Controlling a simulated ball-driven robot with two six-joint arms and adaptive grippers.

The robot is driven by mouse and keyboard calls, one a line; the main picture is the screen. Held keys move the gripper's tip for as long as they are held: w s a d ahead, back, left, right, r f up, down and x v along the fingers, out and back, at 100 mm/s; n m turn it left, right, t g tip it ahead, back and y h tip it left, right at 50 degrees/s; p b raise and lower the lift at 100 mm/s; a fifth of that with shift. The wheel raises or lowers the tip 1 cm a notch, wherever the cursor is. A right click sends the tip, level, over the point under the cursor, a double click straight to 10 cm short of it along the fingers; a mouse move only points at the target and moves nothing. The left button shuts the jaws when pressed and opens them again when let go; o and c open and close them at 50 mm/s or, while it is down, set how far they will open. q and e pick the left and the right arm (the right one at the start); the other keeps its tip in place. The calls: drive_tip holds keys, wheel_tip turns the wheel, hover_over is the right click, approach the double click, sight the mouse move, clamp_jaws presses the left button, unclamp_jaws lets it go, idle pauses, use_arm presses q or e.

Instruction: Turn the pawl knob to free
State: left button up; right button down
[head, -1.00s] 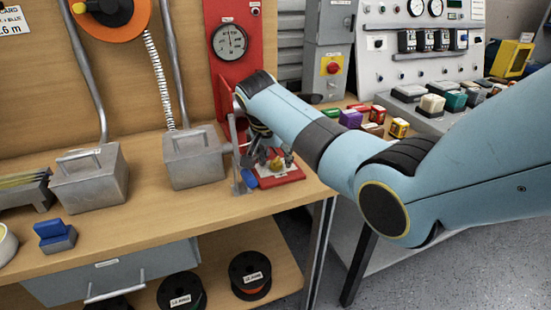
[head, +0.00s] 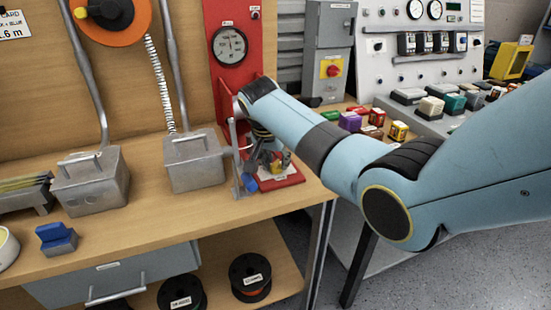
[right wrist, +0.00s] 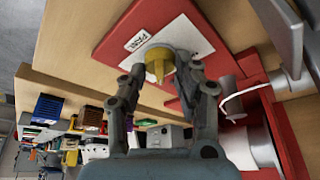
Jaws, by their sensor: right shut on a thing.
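The yellow pawl knob (right wrist: 156,63) stands on a white labelled plate (right wrist: 187,33) on the red base (right wrist: 120,45). In the right wrist view, my right gripper (right wrist: 162,75) has a finger on each side of the knob and is shut on it. In the head view, the same gripper (head: 270,160) reaches down over the red base (head: 285,182) at the bench's right end. It partly hides the knob there. The knob's exact setting cannot be read. My left gripper is not in view.
A grey metal box with a handle (head: 195,162) stands just left of the red base. A blue-handled lever (head: 250,184) is close beside the gripper. A red panel with a gauge (head: 230,45) rises behind. The bench's front middle is clear.

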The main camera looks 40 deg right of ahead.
drive_tip(key=n+y+p, duration=0.1)
drive_tip(key=n+p, duration=0.1)
drive_tip(key=n+t+p, duration=0.1)
drive_tip(key=n+p, duration=0.2)
drive_tip(key=shift+s+d+r+n+y+p, duration=0.1)
drive_tip(key=shift+r+n+y+p, duration=0.1)
drive_tip(key=shift+n+y+p, duration=0.15)
drive_tip(key=n+y+p, duration=0.1)
drive_tip(key=n, duration=0.2)
drive_tip(key=shift+d+f+n+t+p, duration=0.1)
drive_tip(key=shift+n+t+p, duration=0.2)
drive_tip(key=shift+t, duration=0.1)
drive_tip(key=shift+f+n+y, duration=0.1)
drive_tip(key=shift+n+y, duration=0.55)
drive_tip(key=shift+n, duration=0.6)
drive_tip(key=n+y+b, duration=0.1)
drive_tip(key=n, duration=0.1)
drive_tip(key=shift+d+n, duration=0.1)
drive_tip(key=shift+n, duration=0.2)
drive_tip(key=shift+n+g+y+b, duration=0.3)
drive_tip(key=shift+n+y+b, duration=0.3)
drive_tip(key=shift+n, duration=0.9)
drive_tip(key=c, duration=1)
unclamp_jaws()
